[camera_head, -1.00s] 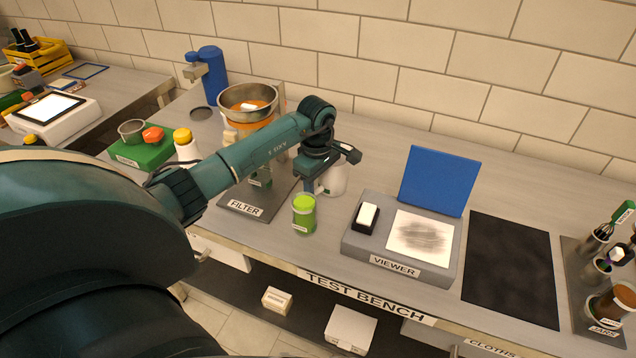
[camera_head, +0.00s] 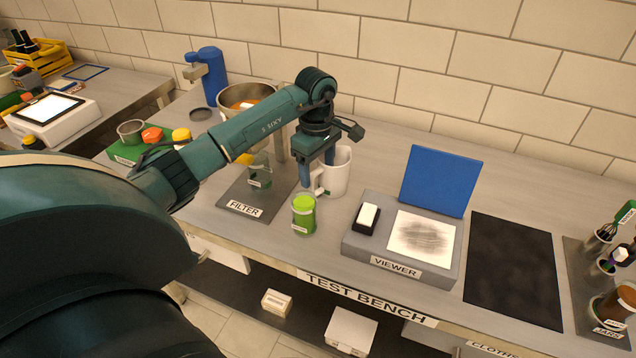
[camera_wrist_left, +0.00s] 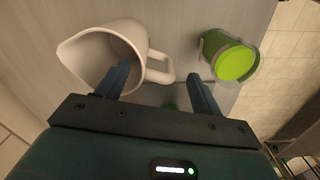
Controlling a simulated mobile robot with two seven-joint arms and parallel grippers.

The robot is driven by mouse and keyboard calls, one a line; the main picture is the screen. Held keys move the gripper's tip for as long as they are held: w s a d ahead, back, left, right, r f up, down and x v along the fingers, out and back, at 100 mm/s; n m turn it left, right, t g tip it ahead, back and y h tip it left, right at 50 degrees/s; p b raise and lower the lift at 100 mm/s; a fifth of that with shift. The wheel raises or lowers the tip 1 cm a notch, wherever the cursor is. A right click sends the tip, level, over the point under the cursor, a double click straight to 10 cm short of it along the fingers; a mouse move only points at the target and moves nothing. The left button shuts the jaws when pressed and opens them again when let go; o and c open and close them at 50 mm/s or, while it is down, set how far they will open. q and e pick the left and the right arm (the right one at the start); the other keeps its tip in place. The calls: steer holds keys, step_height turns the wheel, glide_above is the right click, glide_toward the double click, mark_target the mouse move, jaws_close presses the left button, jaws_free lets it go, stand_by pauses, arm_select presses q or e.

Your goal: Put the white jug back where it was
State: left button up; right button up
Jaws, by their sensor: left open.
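The white jug (camera_head: 340,176) stands upright on the bench, between the filter mat and the viewer. My left gripper (camera_head: 317,176) is open at the jug's left side, and partly covers it. In the left wrist view the jug (camera_wrist_left: 95,55) has its wide mouth toward the camera. Its handle (camera_wrist_left: 162,72) shows between the two spread fingers of my left gripper (camera_wrist_left: 160,85), with gaps at the sides. Whether a finger touches the jug I cannot tell. My right gripper is not in view.
A green-lidded jar (camera_head: 303,214) stands close in front of the jug; it also shows in the left wrist view (camera_wrist_left: 232,58). The dark filter mat (camera_head: 240,205) holds a clear vessel (camera_head: 260,172) and a stand. The grey viewer (camera_head: 385,262) is to the right.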

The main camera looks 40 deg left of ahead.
arm_select(q)
step_height(320, 180, up, 6)
steer(key=shift+f+b, duration=0.1)
steer(key=shift+b, duration=0.3)
steer(key=shift+s+r, duration=0.1)
steer(key=shift+r, duration=0.25)
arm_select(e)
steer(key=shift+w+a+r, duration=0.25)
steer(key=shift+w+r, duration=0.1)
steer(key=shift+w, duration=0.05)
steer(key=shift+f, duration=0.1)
arm_select(q)
steer(key=shift+s, duration=0.1)
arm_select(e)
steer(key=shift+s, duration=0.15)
